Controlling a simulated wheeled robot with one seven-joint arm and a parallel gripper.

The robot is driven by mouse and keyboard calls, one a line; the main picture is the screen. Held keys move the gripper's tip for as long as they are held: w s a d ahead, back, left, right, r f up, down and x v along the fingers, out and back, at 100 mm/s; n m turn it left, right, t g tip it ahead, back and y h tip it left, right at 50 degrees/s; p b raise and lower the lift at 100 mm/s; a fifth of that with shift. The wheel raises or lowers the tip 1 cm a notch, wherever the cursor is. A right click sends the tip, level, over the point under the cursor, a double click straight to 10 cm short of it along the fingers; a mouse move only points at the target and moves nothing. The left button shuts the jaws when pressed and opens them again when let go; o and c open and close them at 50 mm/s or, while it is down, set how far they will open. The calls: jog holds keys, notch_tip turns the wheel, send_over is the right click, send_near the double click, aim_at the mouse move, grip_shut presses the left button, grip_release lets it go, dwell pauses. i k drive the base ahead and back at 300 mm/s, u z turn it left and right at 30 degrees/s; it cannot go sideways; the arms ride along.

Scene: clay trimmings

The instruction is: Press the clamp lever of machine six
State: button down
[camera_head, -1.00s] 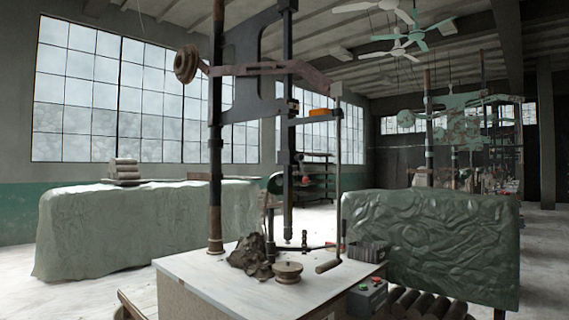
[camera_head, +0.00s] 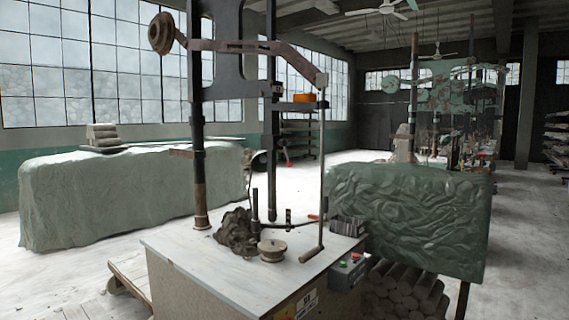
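The nearest machine stands on a white-topped bench (camera_head: 190,252). A small plate with a dark mark (camera_head: 308,304) is on the bench's front side, too small to read surely. A thin dark lever (camera_head: 290,224) runs low over the bench top and ends near a red tip (camera_head: 313,217); I cannot tell if it is the clamp lever. A long rod (camera_head: 322,170) hangs from the rusty overhead arm (camera_head: 250,47) down to a handle (camera_head: 311,254) at the bench's right front. My gripper is not in view.
A dark clay lump (camera_head: 236,232), a round lidded pot (camera_head: 272,250) and a grey crate (camera_head: 346,226) sit on the bench. A control box (camera_head: 348,270) is at its right side. Green-covered stacks stand left (camera_head: 120,190) and right (camera_head: 405,215).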

aim_at(287, 155)
jog(key=z, duration=0.35)
jog(key=i, duration=0.5)
jog(key=z, duration=0.8)
jog(key=i, duration=1.15)
jog(key=u, duration=0.75)
jog(key=i, duration=0.9)
jog(key=u, duration=0.75)
